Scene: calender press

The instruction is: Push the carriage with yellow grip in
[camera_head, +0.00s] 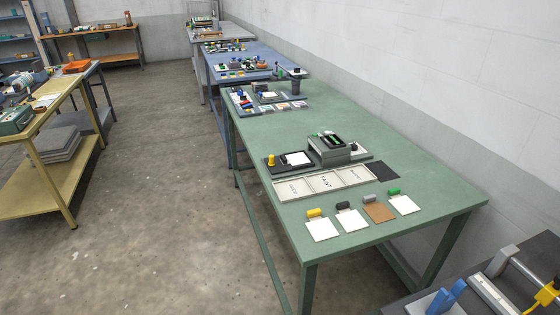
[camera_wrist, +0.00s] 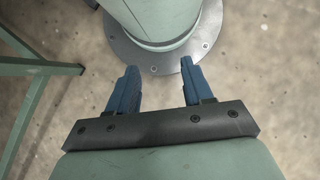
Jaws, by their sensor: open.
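The carriage (camera_head: 281,166) is a dark flat plate with a white sheet on it, on the green table in the head view. Its yellow grip (camera_head: 270,158) stands upright at its left end. The carriage sticks out on the left side of the grey press (camera_head: 331,149), which has a dark top with green parts. Whether its right end is inside the press is too small to tell. My gripper (camera_wrist: 157,88) shows only in the wrist view, its two blue fingers apart and empty above the floor, away from the carriage.
Right in front of the carriage lies a pale three-part tray (camera_head: 325,182), beside a dark mat (camera_head: 383,171). Several cards with coloured clips, one white with a yellow clip (camera_head: 322,229), lie near the front edge. The table (camera_head: 430,180) is clear at right.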

